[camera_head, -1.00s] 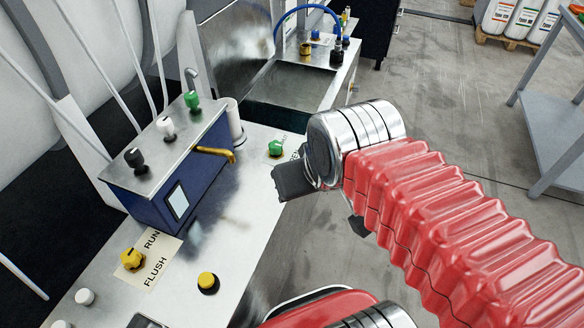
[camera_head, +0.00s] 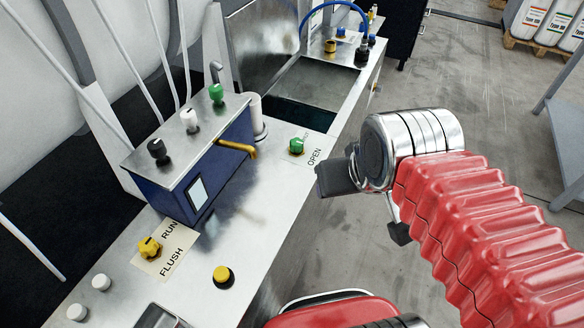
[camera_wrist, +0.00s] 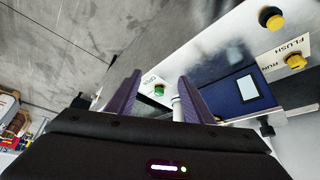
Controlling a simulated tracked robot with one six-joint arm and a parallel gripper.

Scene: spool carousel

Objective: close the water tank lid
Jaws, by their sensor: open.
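The water tank (camera_head: 284,112) is an open, dark-sided basin sunk in the steel bench. Its lid appears to be the shiny metal panel (camera_head: 262,45) raised at the back edge of the basin. In the wrist view, my gripper (camera_wrist: 158,85) has two purple fingers spread apart with nothing held. The lid cannot be made out in that view. In the head view, my wrist is right of the bench edge, near the green knob, and it hides most of the gripper. The fingers look toward the bench, and the green knob (camera_wrist: 159,90) shows between them.
A blue control box (camera_head: 190,165) with a brass tap stands on the bench (camera_head: 245,205). The green knob (camera_head: 297,145) by the OPEN label, a yellow knob (camera_head: 149,247) and a yellow button (camera_head: 222,275) are near. A blue hose (camera_head: 335,5) arches beyond the basin. Floor right is partly clear.

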